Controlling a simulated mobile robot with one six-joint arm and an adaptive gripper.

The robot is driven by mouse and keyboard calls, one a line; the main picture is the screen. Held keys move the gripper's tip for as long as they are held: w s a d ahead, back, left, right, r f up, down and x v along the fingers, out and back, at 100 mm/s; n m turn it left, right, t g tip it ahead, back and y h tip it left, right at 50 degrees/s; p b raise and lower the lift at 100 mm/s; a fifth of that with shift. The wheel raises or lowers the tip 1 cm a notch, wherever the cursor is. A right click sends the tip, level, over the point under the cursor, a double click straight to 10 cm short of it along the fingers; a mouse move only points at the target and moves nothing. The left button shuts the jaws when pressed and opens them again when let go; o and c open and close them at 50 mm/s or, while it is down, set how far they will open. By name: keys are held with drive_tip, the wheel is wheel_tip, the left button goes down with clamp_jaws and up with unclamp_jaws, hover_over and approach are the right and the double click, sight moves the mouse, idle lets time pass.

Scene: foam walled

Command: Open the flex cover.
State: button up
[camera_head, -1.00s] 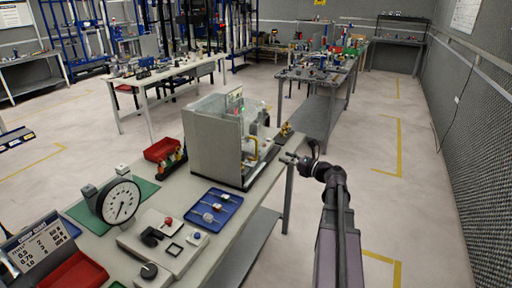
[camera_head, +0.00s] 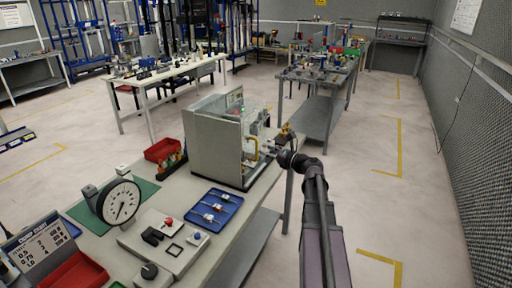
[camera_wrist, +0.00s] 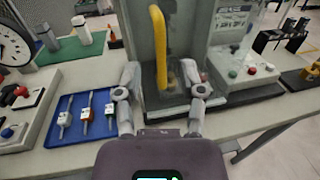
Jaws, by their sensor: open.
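A grey boxy machine (camera_head: 213,145) stands on the near bench, with what looks like a clear cover (camera_head: 253,120) on its right side. A yellow bar handle (camera_head: 251,146) is on that side. In the wrist view the yellow handle (camera_wrist: 158,45) stands upright in front of a grey, see-through-looking panel (camera_wrist: 139,35). My gripper (camera_wrist: 160,82) is open, one finger on each side of the handle's lower part as seen; I cannot tell whether they touch it. In the head view my gripper (camera_head: 268,148) is right beside the handle, partly hidden by my wrist. The cover looks shut.
A blue tray (camera_head: 231,196) with small parts, a red bin (camera_head: 163,149) and a dial gauge (camera_head: 122,202) share the bench. A control box (camera_wrist: 242,66) stands right of the handle. The floor to the right is clear.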

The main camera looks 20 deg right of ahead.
sight(257, 160)
drive_tip(key=shift+x, duration=2.75)
